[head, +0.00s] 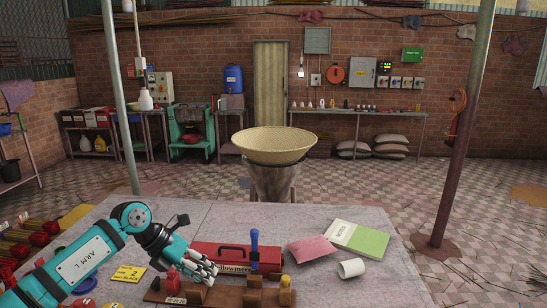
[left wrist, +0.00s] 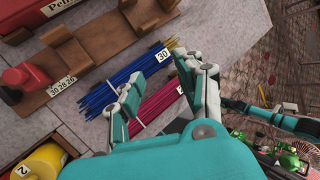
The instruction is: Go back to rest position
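My left arm, labelled "ARM L", reaches in from the left in the head view, low over the front of the table (head: 320,225). Its left gripper (head: 207,272) is over the table, near a brown wooden rack (head: 225,294). In the left wrist view the left gripper (left wrist: 150,80) has its fingers spread apart with nothing held between them. Beneath it lie a bundle of blue sticks (left wrist: 108,97) and a bundle of dark pink sticks (left wrist: 158,101). My right gripper cannot be made out in either view.
Further right are a pink packet (head: 311,249), a white cup (head: 351,268) and a green notebook (head: 357,239). A woven basket (head: 275,142) stands beyond the table.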

